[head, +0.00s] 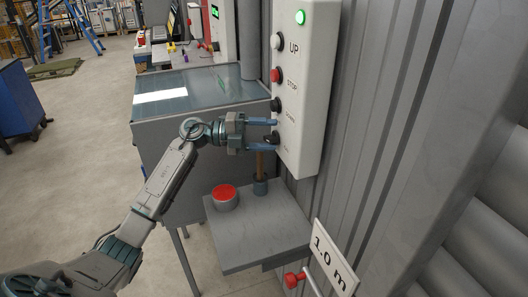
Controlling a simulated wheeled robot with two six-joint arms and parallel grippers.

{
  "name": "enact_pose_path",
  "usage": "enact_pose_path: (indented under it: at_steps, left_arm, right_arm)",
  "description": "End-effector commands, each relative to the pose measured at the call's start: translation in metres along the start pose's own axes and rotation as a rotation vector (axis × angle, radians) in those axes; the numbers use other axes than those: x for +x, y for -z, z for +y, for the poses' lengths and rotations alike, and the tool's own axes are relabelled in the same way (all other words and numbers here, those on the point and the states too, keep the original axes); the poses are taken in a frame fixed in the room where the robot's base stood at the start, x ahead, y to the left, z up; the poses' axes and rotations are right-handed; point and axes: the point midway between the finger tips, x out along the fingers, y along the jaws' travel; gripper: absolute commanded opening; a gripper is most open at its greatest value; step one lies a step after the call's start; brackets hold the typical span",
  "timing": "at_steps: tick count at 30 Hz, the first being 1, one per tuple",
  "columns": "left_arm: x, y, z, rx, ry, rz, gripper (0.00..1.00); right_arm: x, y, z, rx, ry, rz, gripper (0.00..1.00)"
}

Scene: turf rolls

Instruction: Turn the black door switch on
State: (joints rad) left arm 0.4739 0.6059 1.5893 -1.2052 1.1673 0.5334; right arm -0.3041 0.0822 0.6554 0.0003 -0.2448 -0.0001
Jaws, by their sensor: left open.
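A tall white control box (308,70) is mounted on the grey ribbed wall. Its lowest control is a black switch (271,138), partly hidden by my gripper; its label and setting are too small to read. My left gripper (275,134) is open at the box's lower front, one finger above the black switch and one below it. I cannot tell whether the fingers touch it. Above sit a black button (276,105), a red STOP button (275,75), a white UP button (276,41) and a lit green lamp (300,17). My right gripper is not in view.
Below the box, a grey shelf (258,232) holds a red-topped round can (224,196) and a brush-like tool in a dark cup (260,186). A "1.0 m" sign (328,255) and a red-handled valve (294,279) are at lower right. A grey glass-topped cabinet (200,88) stands behind my arm.

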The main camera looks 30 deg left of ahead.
Motion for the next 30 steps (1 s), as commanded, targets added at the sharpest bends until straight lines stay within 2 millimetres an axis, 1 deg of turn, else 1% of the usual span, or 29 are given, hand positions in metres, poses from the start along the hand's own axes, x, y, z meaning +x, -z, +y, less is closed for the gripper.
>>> enact_pose_path:
  at_steps: [1, 12, 18, 21, 24, 30]
  left_arm:
    - [0.001, 0.014, -0.012, 0.008, 0.007, 0.009, 0.36]
    - [-0.001, 0.091, -0.017, 0.004, 0.004, 0.009, 0.36]
    - [-0.001, 0.126, -0.019, 0.003, 0.005, 0.010, 0.36]
    - [-0.001, 0.137, -0.020, 0.003, 0.006, 0.008, 0.36]
    - [-0.001, 0.144, -0.020, 0.004, 0.006, 0.008, 0.36]
    - [-0.001, 0.147, -0.020, 0.005, 0.007, 0.007, 0.36]
  right_arm:
    - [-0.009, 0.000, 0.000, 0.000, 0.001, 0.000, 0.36]
    - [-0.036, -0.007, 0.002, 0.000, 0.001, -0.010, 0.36]
    - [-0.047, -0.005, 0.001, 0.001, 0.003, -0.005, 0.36]
    - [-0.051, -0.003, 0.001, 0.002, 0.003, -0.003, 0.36]
    - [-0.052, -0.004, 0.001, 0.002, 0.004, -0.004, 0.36]
    - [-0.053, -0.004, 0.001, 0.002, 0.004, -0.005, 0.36]
